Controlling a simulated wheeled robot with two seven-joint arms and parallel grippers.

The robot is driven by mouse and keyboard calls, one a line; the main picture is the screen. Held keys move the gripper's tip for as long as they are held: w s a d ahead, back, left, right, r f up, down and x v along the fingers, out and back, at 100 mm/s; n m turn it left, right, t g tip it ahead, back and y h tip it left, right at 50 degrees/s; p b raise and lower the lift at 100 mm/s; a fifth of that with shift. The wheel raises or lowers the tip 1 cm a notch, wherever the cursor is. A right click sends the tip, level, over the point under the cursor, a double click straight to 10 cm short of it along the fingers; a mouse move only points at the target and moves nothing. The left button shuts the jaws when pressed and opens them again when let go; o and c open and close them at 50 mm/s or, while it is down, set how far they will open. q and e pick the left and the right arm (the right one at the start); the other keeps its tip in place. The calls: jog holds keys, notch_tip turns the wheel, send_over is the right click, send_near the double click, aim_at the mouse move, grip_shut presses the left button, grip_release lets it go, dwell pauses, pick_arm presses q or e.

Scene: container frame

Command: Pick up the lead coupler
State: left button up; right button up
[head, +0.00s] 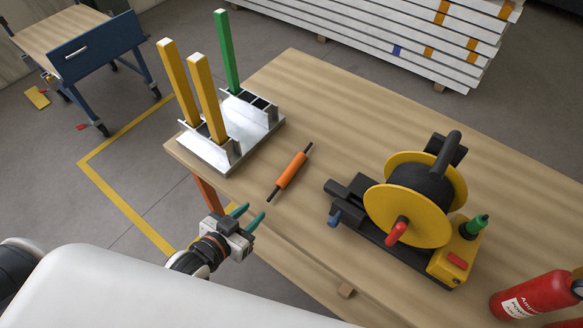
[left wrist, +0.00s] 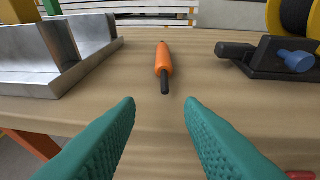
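The lead coupler appears to be the orange cylinder with thin black ends (head: 291,171), lying on the wooden table (head: 340,95) between the metal rack and the cable reel. In the left wrist view the coupler (left wrist: 163,62) lies ahead, roughly in line with the gap between the fingers, its black near end toward me. My left gripper (head: 248,216) is at the table's near edge, short of the coupler and apart from it. Its teal fingers (left wrist: 160,108) are spread open with nothing between them. My right gripper is not in view.
A metal rack (head: 215,150) with yellow and green posts stands left of the coupler. A yellow cable reel (head: 412,200) on a black base stands to the right. A red extinguisher (head: 535,295) is at the lower right. Bare tabletop surrounds the coupler.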

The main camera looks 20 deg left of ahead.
aim_at(269, 199)
pick_arm(q)
jog(key=shift+w+d+f, duration=0.2)
jog(key=shift+w, duration=0.45)
jog(key=shift+w+d, duration=0.2)
jog(key=shift+w, duration=0.15)
jog(key=x, duration=0.1)
jog(key=p+x, duration=0.1)
jog(key=x, duration=0.1)
jog(key=shift+w+d+r, duration=0.1)
jog(key=shift+w+d, duration=0.3)
jog(key=shift+w, duration=0.3)
jog(key=shift+s, duration=0.1)
grip_shut()
